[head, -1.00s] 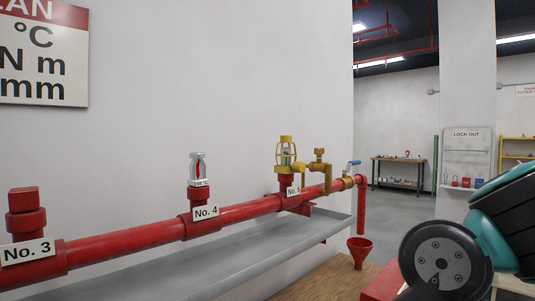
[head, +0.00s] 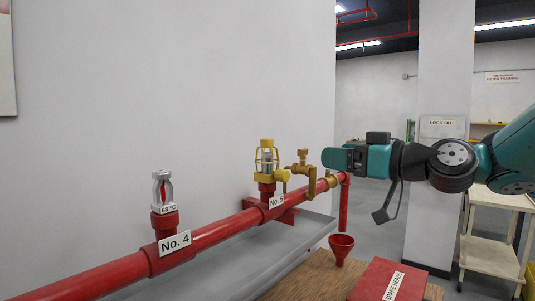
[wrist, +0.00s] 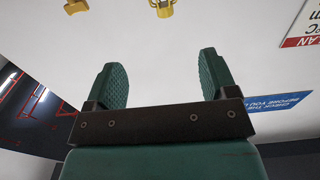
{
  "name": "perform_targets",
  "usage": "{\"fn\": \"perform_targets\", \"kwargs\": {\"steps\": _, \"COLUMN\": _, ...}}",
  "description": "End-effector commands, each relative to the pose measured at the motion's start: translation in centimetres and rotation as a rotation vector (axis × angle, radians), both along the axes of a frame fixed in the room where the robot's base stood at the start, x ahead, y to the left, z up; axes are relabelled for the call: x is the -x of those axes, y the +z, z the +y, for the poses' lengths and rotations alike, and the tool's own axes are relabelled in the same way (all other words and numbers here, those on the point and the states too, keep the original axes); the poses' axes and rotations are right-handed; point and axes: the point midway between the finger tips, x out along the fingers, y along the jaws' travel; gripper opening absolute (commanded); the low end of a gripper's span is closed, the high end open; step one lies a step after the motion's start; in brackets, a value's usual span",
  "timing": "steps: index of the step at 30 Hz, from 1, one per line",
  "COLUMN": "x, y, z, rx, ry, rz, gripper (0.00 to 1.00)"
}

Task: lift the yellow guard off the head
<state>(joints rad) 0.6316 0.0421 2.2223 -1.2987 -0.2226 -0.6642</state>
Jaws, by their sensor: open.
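The yellow guard (head: 257,162) is a wire cage around the sprinkler head at station No. 5, on top of the red pipe (head: 217,233). The head inside is mostly hidden by the cage. A yellow piece at the top edge of the wrist view looks like the guard (wrist: 163,8), cut off by the frame. My gripper (head: 327,157) is to the right of the guard at about its height in the head view, apart from it. In the wrist view my gripper (wrist: 160,60) has its two green fingers wide apart with nothing between them.
Brass pipework (head: 311,180) rises just right of the guard, between it and my gripper. A bare sprinkler head (head: 163,190) stands at No. 4. A grey trough (head: 222,262) runs below the pipe. A red funnel (head: 341,246) and a red spare heads box (head: 390,280) are at the front.

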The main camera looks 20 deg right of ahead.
Motion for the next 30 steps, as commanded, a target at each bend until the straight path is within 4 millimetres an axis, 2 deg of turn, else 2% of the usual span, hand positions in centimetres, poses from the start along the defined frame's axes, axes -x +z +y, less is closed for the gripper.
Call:
{"fn": "perform_targets", "kwargs": {"steps": 3, "x": -1.9, "y": 0.6, "z": 1.5, "rx": -0.002, "ry": 0.008, "rz": 0.001, "gripper": 0.79}}
{"fn": "perform_targets", "kwargs": {"steps": 12, "x": -7.4, "y": 0.5, "z": 5.2, "rx": -0.001, "ry": 0.005, "rz": 0.004, "gripper": 0.79}}
{"fn": "perform_targets", "kwargs": {"steps": 15, "x": -8.6, "y": 0.4, "z": 5.9, "rx": -0.001, "ry": 0.003, "rz": 0.003, "gripper": 0.79}}
{"fn": "perform_targets", "kwargs": {"steps": 22, "x": -9.8, "y": 0.4, "z": 6.8, "rx": 0.000, "ry": 0.002, "rz": 0.002, "gripper": 0.79}}
{"fn": "perform_targets", "kwargs": {"steps": 30, "x": -12.4, "y": 0.9, "z": 9.1, "rx": 0.001, "ry": 0.002, "rz": 0.004, "gripper": 0.79}}
